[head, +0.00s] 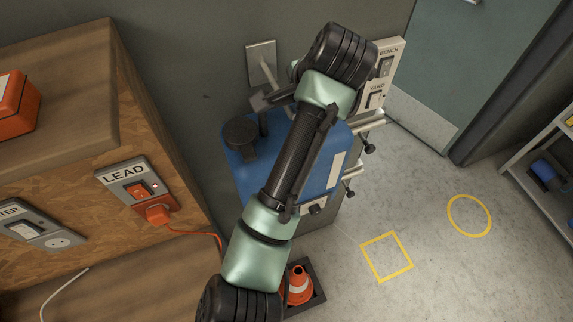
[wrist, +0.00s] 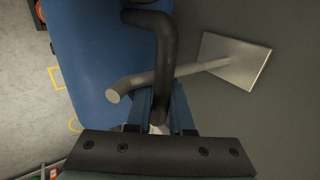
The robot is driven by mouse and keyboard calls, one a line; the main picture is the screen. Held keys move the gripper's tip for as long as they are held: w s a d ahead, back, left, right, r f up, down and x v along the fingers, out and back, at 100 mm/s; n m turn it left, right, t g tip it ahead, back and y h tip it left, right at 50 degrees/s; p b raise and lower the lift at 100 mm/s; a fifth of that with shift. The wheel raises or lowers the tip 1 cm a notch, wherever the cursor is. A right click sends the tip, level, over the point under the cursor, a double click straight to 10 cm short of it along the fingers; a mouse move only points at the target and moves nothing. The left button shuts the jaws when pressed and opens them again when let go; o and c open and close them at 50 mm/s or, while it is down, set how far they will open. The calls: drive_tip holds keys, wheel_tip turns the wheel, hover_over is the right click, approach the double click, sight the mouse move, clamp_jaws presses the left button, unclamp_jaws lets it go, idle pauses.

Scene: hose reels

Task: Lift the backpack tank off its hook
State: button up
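The backpack tank (head: 240,175) is a blue box-shaped tank with a black cap, against the grey wall beneath my arm. In the wrist view its blue body (wrist: 95,60) is at the upper left. Its dark bent handle (wrist: 165,45) crosses the metal hook (wrist: 190,70), a peg on a square wall plate. The hook plate also shows in the head view (head: 261,58). My gripper (wrist: 162,105) has a finger on each side of the handle, with no clear gap, and looks shut on it. In the head view my arm hides part of the tank and handle.
A wooden bench with a LEAD switch panel (head: 137,185) and orange plug stands left. A BENCH/YARD switch panel (head: 383,75) is on the wall right of my arm. Floor to the right is open, with a yellow square (head: 386,257) and circle (head: 469,215).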

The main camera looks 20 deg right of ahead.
clamp_jaws()
idle(0.9)
drive_tip(key=shift+w+r, duration=0.15)
